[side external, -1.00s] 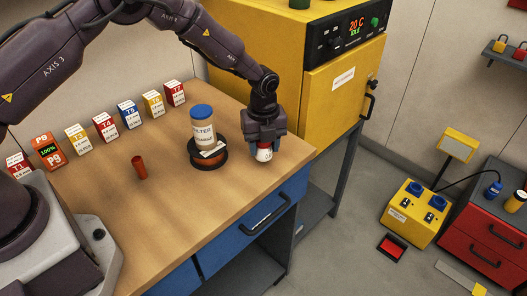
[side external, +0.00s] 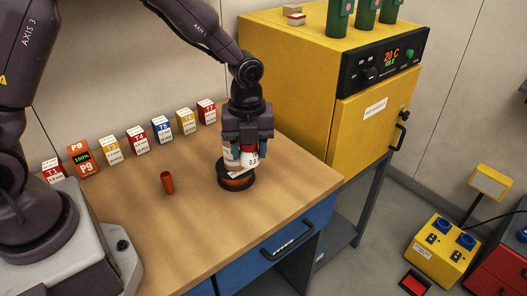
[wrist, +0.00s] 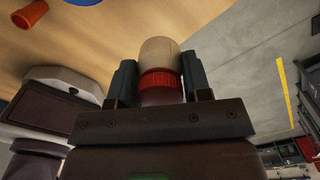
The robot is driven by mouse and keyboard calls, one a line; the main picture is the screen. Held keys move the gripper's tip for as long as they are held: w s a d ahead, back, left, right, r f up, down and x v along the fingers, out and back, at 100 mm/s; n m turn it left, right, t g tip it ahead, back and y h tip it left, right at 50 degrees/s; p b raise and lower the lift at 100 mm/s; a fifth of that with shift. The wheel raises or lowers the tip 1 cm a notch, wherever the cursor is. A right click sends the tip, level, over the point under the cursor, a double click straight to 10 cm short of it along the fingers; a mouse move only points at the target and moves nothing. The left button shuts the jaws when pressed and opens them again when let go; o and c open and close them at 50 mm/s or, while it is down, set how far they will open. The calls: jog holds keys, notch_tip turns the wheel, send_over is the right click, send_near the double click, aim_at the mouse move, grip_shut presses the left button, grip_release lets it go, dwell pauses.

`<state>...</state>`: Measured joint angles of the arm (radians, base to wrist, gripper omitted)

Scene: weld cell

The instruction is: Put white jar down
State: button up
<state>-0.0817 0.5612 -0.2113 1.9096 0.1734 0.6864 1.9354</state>
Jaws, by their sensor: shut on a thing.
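My gripper (side external: 249,145) is shut on a small white jar (side external: 250,159) with a red band, fingers on both sides of it. In the wrist view the jar (wrist: 160,52) shows a pale end and a red band between the two fingers (wrist: 158,82). In the side view the held jar overlaps a filter jar (side external: 230,157), mostly hidden by my gripper, which stands at a black spool (side external: 237,181) with orange winding. I cannot tell whether the held jar touches these.
An orange cup (side external: 167,182) stands left of the spool. Several labelled boxes, such as the T4 box (side external: 137,140), line the table's back. A yellow oven (side external: 290,75) stands behind at right. The wooden table (side external: 215,230) is clear at the front.

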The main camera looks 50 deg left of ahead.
jog(key=w+a+f+m, duration=0.1)
jog(key=w+a, duration=0.5)
jog(key=w, duration=0.5)
jog(key=m, duration=0.1)
send_over(268, 149)
notch_tip(268, 149, down, 2)
notch_tip(268, 149, down, 10)
jog(key=shift+r, duration=0.2)
jog(key=shift+f, duration=0.2)
jog(key=o, duration=1)
jog(key=shift+r, duration=0.15)
